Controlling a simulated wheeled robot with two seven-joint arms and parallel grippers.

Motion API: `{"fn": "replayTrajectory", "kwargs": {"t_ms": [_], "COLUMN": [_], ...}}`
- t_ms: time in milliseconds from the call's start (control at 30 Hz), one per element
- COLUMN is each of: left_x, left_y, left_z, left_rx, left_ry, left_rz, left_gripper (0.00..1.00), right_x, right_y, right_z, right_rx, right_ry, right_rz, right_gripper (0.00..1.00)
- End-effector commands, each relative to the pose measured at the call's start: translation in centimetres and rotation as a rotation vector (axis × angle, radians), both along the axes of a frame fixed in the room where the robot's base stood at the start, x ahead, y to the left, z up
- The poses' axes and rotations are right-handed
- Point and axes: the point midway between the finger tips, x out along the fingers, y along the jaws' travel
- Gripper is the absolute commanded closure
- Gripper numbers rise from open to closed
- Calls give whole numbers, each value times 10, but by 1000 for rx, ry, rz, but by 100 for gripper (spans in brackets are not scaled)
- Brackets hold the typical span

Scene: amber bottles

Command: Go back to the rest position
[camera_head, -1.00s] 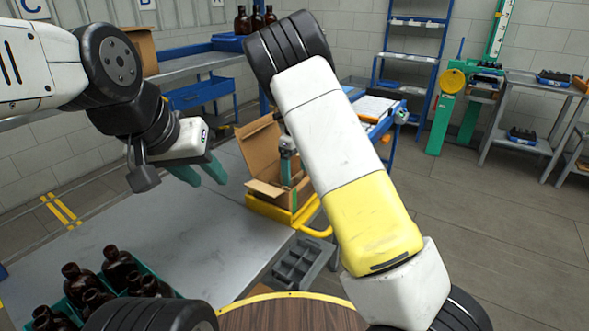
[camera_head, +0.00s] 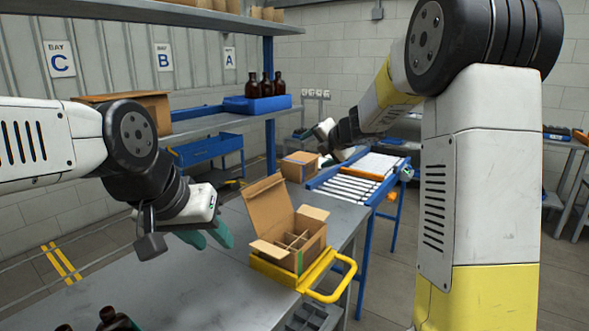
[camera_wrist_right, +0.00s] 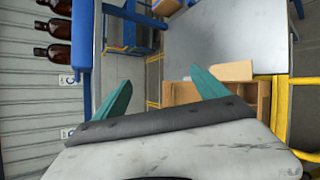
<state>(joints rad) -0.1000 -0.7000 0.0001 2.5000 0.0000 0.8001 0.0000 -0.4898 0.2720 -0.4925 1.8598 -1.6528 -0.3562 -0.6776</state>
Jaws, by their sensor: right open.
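My left gripper (camera_head: 207,236) hangs over the grey table at the left in the head view. Its green fingers are apart with nothing between them. My right arm reaches in from the right with its elbow high. Its hand is at mid-picture, above the table and near the roller conveyor, partly hidden by its own wrist. In the right wrist view my right gripper (camera_wrist_right: 162,76) has its two green fingers wide apart and empty. An open cardboard box with dividers (camera_head: 290,237) sits on a yellow-handled carrier (camera_head: 274,271) below the right hand.
Amber bottles (camera_head: 265,86) stand at a blue bin (camera_head: 257,104) on the back shelf. More amber bottles (camera_head: 114,321) show at the lower left edge. A roller conveyor (camera_head: 352,184) stands behind the box. The grey table (camera_head: 165,285) is clear in its middle.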

Motion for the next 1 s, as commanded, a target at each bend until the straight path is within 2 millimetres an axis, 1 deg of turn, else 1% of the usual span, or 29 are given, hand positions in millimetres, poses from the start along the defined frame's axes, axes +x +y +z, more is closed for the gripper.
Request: {"fn": "replayTrajectory", "kwargs": {"t_ms": [33, 100, 167, 200, 267, 300, 367, 400, 467, 500, 567, 600, 700, 800, 833, 900, 1000], "left_x": [0, 0, 0, 0, 0, 0, 0, 0, 0, 0, 0, 0, 0, 0, 0, 0, 0], "left_y": [0, 0, 0, 0, 0, 0, 0, 0, 0, 0, 0, 0, 0, 0, 0, 0, 0], "left_z": [0, 0, 0, 0, 0, 0, 0, 0, 0, 0, 0, 0, 0, 0, 0, 0, 0], "left_rx": [0, 0, 0, 0, 0, 0, 0, 0, 0, 0, 0, 0, 0, 0, 0, 0, 0], "left_ry": [0, 0, 0, 0, 0, 0, 0, 0, 0, 0, 0, 0, 0, 0, 0, 0, 0], "left_rz": [0, 0, 0, 0, 0, 0, 0, 0, 0, 0, 0, 0, 0, 0, 0, 0, 0], "left_gripper": [64, 64, 64, 64, 64, 64, 64, 64, 64, 64, 64, 64, 64, 64, 64, 64, 64], "right_x": [-9, -25, -44, -59, -84, -103, -135, -157, -192, -216, -253, -276, -326, -362, -370, -384, -394], "right_y": [-23, -53, -77, -92, -112, -122, -134, -139, -142, -142, -136, -130, -112, -95, -91, -83, -77], "right_z": [21, 40, 51, 55, 57, 56, 51, 46, 36, 29, 16, 8, -10, -23, -26, -30, -34], "right_rx": [119, 287, 429, 523, 660, 748, 878, 961, 1077, 1152, 1253, 1314, 1426, 1496, 1510, 1534, 1548], "right_ry": [2, 26, 55, 81, 128, 163, 225, 271, 347, 401, 490, 549, 685, 792, 818, 863, 898], "right_rz": [-126, -308, -456, -552, -691, -781, -911, -994, -1114, -1193, -1305, -1371, -1511, -1610, -1632, -1669, -1696], "right_gripper": [17, 17, 17, 17, 17, 17, 17, 17, 17, 17, 17, 17, 17, 17, 17, 17, 17]}}
